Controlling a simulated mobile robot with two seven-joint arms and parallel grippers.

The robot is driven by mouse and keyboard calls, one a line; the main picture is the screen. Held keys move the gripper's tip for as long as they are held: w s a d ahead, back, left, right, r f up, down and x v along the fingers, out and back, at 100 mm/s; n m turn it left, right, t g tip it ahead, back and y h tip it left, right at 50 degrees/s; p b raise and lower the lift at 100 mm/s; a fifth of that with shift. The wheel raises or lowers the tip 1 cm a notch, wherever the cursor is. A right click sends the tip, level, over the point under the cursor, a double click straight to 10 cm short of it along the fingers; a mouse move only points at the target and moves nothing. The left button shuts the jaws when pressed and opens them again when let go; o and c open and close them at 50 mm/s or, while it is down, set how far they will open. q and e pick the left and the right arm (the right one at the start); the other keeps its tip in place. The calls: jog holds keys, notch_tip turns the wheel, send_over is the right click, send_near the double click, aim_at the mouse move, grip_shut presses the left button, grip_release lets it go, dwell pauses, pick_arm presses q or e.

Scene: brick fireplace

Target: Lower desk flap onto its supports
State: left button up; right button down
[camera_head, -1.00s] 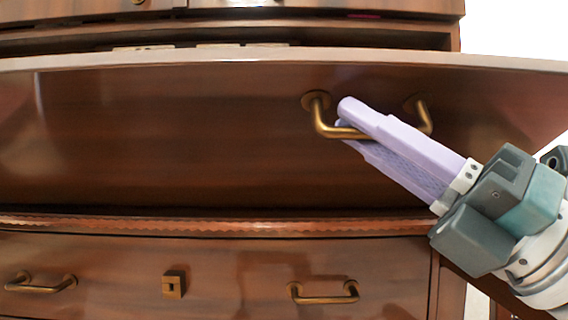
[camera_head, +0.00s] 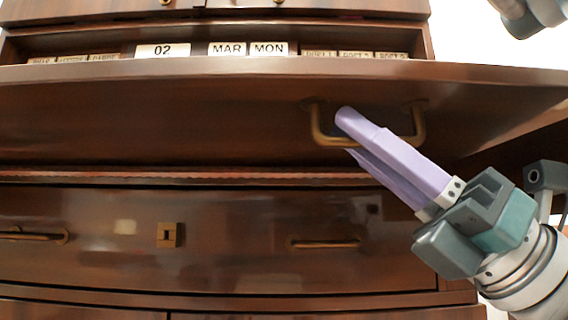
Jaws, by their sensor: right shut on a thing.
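The desk flap (camera_head: 180,110) is a wide dark brown wooden panel, tilted partly open, with its top edge leaning out toward me. A brass bar handle (camera_head: 326,139) is fixed on the right part of its outer face. My right gripper (camera_head: 345,130) comes in from the lower right, and its long lilac fingers are shut on the handle's bar. The fingers cover the middle of the bar. No flap supports can be made out. My left gripper is not in view.
Behind the flap's top edge, the desk interior shows calendar blocks reading 02 (camera_head: 162,50), MAR (camera_head: 227,48) and MON (camera_head: 269,48). Below the flap is a drawer (camera_head: 110,250) with brass handles and a square keyhole plate (camera_head: 170,235). A grey arm part shows at top right.

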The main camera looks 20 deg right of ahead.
dwell(0.4)
jog(key=c, duration=0.9)
grip_release()
jog(key=shift+r, duration=0.1)
jog(key=shift+s, duration=0.1)
